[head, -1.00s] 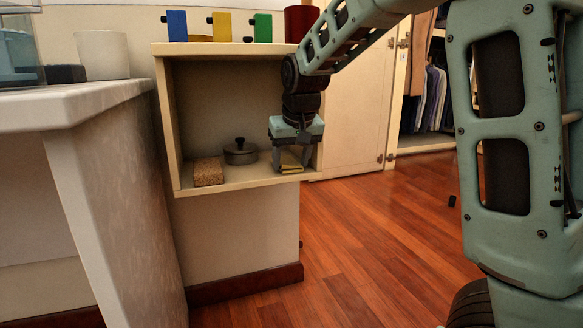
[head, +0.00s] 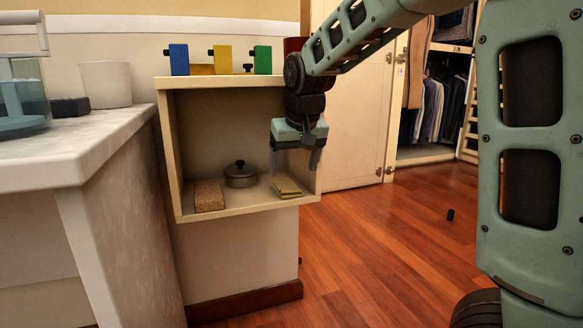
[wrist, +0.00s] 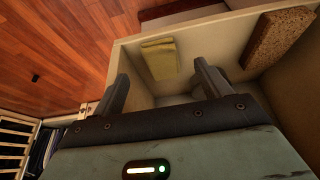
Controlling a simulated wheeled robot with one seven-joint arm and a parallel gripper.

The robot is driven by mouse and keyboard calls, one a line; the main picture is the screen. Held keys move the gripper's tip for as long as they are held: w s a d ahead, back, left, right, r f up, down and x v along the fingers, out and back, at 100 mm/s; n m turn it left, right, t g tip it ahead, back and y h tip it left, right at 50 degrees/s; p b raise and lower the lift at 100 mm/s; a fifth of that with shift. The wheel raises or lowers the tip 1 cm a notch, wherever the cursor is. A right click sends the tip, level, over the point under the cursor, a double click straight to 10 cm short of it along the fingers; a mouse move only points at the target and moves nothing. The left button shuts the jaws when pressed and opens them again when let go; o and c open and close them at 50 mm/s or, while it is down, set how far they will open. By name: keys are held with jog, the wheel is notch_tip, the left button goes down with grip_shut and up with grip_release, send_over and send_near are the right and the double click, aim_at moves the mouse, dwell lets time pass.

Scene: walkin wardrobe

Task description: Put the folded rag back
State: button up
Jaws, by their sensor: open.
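The folded rag (head: 286,188) is a small yellow cloth lying flat on the floor of the open cubby (head: 246,212), near its right side. In the wrist view the rag (wrist: 159,58) lies beyond and between the fingertips, apart from them. My gripper (head: 296,166) hangs above the rag in the head view, with its jaws apart and nothing between them. In the wrist view both dark fingers of my gripper (wrist: 162,82) are spread.
A brown cork-like block (head: 209,196) and a lidded grey pot (head: 240,175) share the cubby. Blue (head: 179,60), yellow (head: 222,58) and green (head: 262,60) blocks and a dark red container (head: 293,45) stand on top.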

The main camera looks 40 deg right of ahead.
jog(key=d+p+v, duration=0.1)
jog(key=p+v, duration=0.1)
jog(key=v, duration=0.4)
jog(key=s+a+f+n+g+y, duration=0.1)
jog(key=s+a+f+n, duration=0.25)
jog(key=a, duration=0.55)
jog(key=s+a+f+n+g+y, duration=0.1)
jog(key=s+a+f+n, duration=0.1)
jog(key=s+a+f, duration=0.5)
jog(key=s+a+f+n+g, duration=0.1)
jog(key=s+a+f+n, duration=0.1)
jog(key=s+a, duration=0.3)
jog(key=s+a+f+n+g, duration=0.1)
jog(key=s+a+f+n, duration=0.2)
jog(key=s, duration=0.8)
jog(key=shift+a+f, duration=0.8)
jog(key=shift+a, duration=0.2)
notch_tip(320, 180, up, 50)
jog(key=p, duration=5)
jog(key=shift+r, duration=0.15)
jog(key=shift+w, duration=0.1)
